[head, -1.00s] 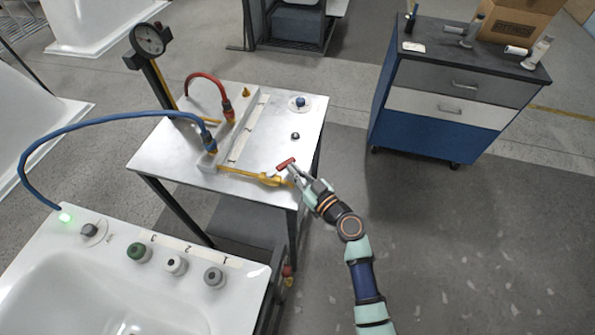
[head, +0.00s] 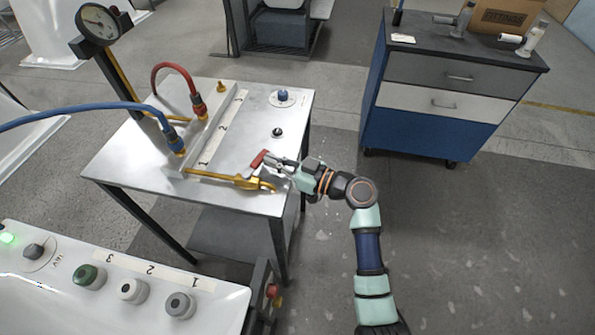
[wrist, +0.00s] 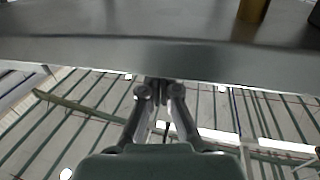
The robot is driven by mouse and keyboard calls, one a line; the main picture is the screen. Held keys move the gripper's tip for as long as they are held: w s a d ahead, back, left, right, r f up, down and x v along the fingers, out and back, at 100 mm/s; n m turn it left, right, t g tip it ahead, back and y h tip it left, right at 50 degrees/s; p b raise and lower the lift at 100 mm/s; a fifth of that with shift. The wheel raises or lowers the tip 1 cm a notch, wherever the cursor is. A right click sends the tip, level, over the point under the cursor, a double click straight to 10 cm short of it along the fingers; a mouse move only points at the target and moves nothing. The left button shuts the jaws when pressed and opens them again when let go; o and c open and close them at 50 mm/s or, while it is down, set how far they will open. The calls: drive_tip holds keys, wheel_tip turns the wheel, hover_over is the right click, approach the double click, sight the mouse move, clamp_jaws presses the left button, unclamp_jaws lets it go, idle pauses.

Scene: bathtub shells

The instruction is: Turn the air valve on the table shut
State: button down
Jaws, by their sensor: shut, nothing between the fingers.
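The air valve is a brass fitting (head: 245,182) at the front right corner of the metal table, at the end of a yellow pipe. Its red lever (head: 259,159) stands up and slants to the upper right. My gripper (head: 277,162) is shut and empty, just right of the lever, pointing left. Whether the fingertips touch the lever cannot be told. In the wrist view my gripper's closed fingers (wrist: 159,88) point at the grey table edge (wrist: 160,52). The lever cannot be made out there, but a brass post (wrist: 252,10) shows at the top.
Red hose (head: 172,68) and blue hose (head: 90,112) join fittings on the table's (head: 130,160) left side. A gauge (head: 98,24) stands behind. A white tub panel with knobs (head: 132,290) is at front left. A drawer cabinet (head: 445,90) stands right; floor between is clear.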

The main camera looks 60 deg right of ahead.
drive_tip(key=shift+w+d+f+b, duration=0.15)
drive_tip(key=shift+w+f+b, duration=0.15)
drive_tip(key=shift+b, duration=0.1)
drive_tip(key=shift+w+r+b, duration=0.3)
drive_tip(key=shift+w+b, duration=0.4)
drive_tip(key=shift+b, duration=0.2)
drive_tip(key=s+d+p, duration=0.1)
drive_tip(key=s+d, duration=0.3)
drive_tip(key=s, duration=0.9)
drive_tip(key=shift+d+p, duration=0.3)
drive_tip(key=shift+d, duration=0.1)
